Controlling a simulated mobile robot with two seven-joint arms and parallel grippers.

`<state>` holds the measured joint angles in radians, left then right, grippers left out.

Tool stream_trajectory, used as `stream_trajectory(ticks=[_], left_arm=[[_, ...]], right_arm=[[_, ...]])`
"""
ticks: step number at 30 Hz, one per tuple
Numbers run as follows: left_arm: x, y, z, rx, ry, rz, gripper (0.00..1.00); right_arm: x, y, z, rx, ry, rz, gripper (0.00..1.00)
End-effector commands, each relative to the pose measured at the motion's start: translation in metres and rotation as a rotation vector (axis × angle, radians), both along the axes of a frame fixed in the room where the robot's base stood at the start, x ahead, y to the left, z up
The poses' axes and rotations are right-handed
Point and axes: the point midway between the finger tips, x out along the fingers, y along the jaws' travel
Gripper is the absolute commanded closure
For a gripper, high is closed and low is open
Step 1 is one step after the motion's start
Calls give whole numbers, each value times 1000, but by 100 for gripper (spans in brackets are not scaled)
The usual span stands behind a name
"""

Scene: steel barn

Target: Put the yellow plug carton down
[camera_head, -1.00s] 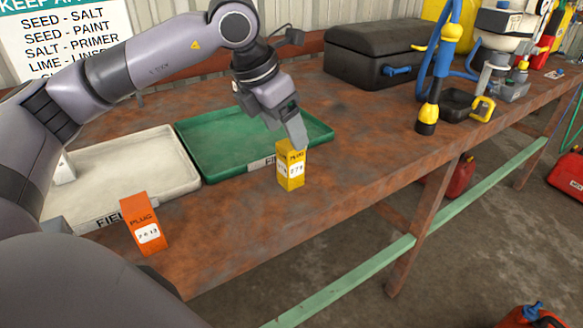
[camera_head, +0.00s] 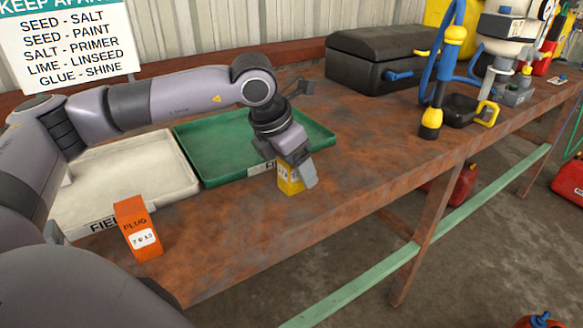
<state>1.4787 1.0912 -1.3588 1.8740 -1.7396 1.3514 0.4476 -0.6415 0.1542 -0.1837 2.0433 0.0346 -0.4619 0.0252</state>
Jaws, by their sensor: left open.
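The yellow plug carton (camera_head: 288,186) stands upright on the rusty bench top, just in front of the green tray (camera_head: 205,181). My left gripper (camera_head: 296,174) is open and low over the carton. One finger passes in front of the carton's right side; the far finger is mostly hidden. The gripper covers the carton's top and part of its label, and I cannot tell whether a finger touches it. My right gripper is not in view.
An orange plug carton (camera_head: 138,230) stands at the front left, before a cream tray (camera_head: 178,197). A black case (camera_head: 362,72) and a black-and-yellow tool (camera_head: 431,122) are farther right. The bench between carton and tool is clear.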

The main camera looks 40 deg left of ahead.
Motion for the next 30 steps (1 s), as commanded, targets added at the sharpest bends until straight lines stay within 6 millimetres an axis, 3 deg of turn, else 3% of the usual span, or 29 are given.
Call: stream_trajectory(ticks=[2,7,9,17,22,26,30], left_arm=[[0,0,0,0,0,0,28],[0,0,0,0,0,0,83],[0,0,0,0,0,0,89],[0,0,2,1,-1,0,89],[1,0,14,0,-3,0,89],[1,0,35,0,-3,0,89],[1,-1,72,-1,-7,-1,89]], right_arm=[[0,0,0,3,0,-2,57],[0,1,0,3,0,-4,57],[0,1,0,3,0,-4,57],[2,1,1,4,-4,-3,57],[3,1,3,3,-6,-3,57],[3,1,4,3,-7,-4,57],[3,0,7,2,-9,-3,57]])
